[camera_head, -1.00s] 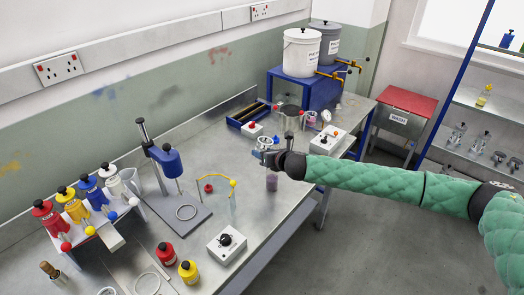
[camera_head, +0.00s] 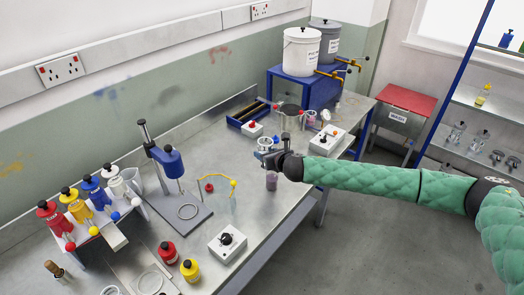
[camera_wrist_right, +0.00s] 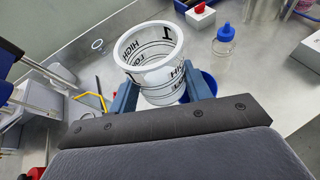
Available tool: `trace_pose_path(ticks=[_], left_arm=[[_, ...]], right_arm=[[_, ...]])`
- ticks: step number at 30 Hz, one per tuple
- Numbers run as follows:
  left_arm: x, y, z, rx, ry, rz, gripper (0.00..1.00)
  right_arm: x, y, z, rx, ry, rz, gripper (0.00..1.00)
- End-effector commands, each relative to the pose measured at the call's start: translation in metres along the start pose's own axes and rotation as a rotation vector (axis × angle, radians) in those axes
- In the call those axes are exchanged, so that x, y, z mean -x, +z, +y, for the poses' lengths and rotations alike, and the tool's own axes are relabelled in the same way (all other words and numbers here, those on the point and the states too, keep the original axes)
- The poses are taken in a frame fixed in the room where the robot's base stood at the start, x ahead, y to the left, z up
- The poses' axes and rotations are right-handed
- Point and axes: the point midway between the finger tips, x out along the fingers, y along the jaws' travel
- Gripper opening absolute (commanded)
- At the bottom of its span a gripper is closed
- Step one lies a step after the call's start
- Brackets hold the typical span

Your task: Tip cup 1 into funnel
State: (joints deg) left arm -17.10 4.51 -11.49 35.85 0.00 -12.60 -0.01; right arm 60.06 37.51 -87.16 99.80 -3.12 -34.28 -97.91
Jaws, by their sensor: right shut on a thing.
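Cup 1 (camera_wrist_right: 150,62) is a clear cup with a white rim, marked with a 1 and LOW and HIGH lines. My right gripper (camera_wrist_right: 160,95) is shut on it, one finger on each side. In the head view the right gripper (camera_head: 277,157) holds the cup (camera_head: 265,143) above the bench near its front edge. The cup's mouth faces up; I cannot tell any slight tilt. A blue round rim (camera_wrist_right: 207,82), possibly the funnel, shows partly hidden behind the cup and a finger. A clear vessel with purple contents (camera_head: 271,181) stands below the gripper. My left gripper is not in view.
A blue-capped bottle (camera_wrist_right: 224,40) stands near the cup. A stand with a blue head (camera_head: 172,160) and a yellow bent tube (camera_head: 215,178) are to the left. Control boxes (camera_head: 227,243) and (camera_head: 327,141) sit on the bench. Bare bench lies between.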

Motion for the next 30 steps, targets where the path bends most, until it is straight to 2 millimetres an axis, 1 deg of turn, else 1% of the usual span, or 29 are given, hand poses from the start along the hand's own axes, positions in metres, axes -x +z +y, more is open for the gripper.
trace_pose_path(ticks=[5, 11, 16, 30], left_arm=[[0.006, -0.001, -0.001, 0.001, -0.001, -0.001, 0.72], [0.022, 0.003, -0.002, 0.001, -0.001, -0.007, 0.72], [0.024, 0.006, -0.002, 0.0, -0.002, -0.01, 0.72], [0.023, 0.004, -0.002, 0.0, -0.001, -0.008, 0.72]], right_arm=[[0.002, 0.006, 0.001, -0.001, 0.0, 0.0, 0.27], [0.008, 0.02, 0.002, 0.0, 0.0, -0.001, 0.27], [0.011, 0.027, 0.003, -0.001, 0.001, 0.0, 0.27], [0.011, 0.028, 0.003, -0.001, 0.0, 0.0, 0.27]])
